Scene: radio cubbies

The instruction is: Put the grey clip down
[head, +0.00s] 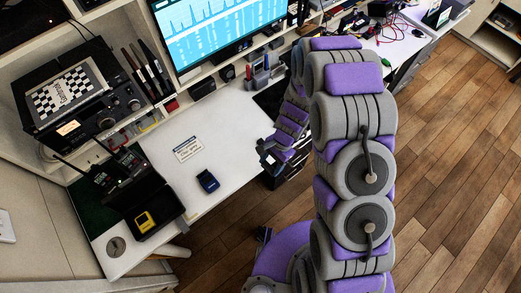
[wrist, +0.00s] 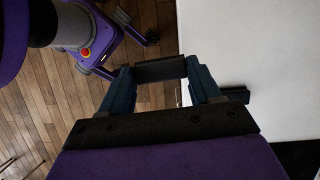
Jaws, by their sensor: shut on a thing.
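My gripper (head: 268,160) is at the front edge of the white desk in the head view, small and dark there. In the wrist view its two blue-black fingers (wrist: 162,82) stand apart with a dark grey bar-shaped piece, seemingly the grey clip (wrist: 160,69), spanning between their tips. The clip is held off any surface, with wood floor and a strip of pale desk behind it.
The white desktop (head: 225,133) has clear room left of my gripper. On it lie a dark blue device (head: 208,182) and a white label card (head: 188,149). A black tray holds a yellow device (head: 145,220) at the left. A monitor (head: 220,25) stands behind.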

